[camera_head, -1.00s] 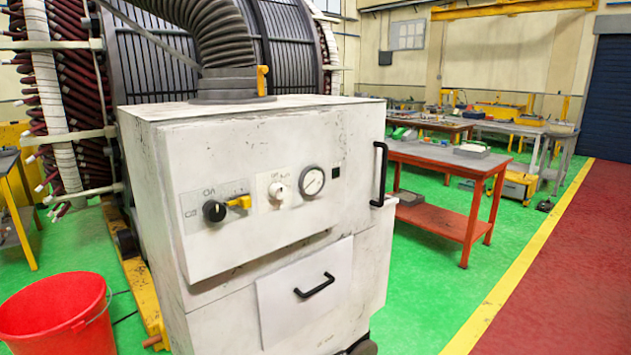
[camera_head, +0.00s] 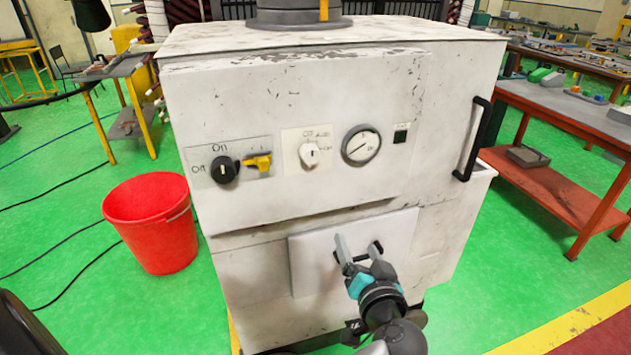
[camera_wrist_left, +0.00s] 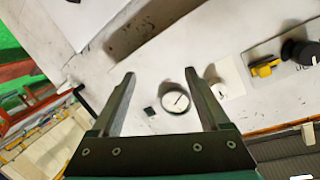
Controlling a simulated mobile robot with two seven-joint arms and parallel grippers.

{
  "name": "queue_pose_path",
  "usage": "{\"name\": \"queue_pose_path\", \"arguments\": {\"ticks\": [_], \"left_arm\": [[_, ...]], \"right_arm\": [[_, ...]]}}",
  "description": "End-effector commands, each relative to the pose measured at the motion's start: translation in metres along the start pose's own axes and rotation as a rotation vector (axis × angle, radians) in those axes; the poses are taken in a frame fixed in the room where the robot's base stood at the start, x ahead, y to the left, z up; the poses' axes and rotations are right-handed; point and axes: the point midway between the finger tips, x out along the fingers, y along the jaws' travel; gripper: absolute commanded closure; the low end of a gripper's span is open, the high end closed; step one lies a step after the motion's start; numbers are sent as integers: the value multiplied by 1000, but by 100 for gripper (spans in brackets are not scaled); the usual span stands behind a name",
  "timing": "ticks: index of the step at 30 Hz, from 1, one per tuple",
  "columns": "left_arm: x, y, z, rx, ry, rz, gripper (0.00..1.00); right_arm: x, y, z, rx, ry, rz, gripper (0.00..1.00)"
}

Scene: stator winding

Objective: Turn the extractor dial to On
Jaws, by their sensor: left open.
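The extractor is a scuffed white cabinet (camera_head: 290,95) that fills the middle of the head view. A round black dial (camera_head: 224,169) sits at the left of its front panel, with "Off" printed to its left and "On" above it. Its pointer is too small to read surely. The black dial also shows at the upper right of the left wrist view (camera_wrist_left: 300,52). My left gripper (camera_head: 357,247) is open and empty, in front of the lower panel, below and right of the dial. Its two fingers (camera_wrist_left: 160,92) point toward the front panel, apart from the dial. My right gripper is not seen.
Right of the dial are a yellow lever (camera_head: 259,162), a white knob (camera_head: 309,154) and a round gauge (camera_head: 361,145). A black handle (camera_head: 473,140) juts out at the right. A red bucket (camera_head: 152,222) stands left on the green floor. A red-orange bench (camera_head: 560,110) is at the right.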

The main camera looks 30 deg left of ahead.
Motion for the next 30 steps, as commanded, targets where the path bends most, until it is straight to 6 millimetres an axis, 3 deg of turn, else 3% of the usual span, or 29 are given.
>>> {"name": "queue_pose_path", "arguments": {"ticks": [1,4,7,11,16,30], "left_arm": [[-7,-23,-30,-75,41,-64,21],[-20,-57,-64,-186,95,-162,21],[-28,-78,-81,-254,126,-219,21],[-26,-89,-88,-281,138,-246,21],[-2,-97,-92,-278,141,-248,21],[92,-121,-100,-275,137,-246,21]], "right_arm": [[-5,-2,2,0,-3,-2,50],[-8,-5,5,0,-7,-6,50],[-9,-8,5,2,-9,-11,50],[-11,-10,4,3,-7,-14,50],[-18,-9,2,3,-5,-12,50],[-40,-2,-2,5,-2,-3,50]]}}
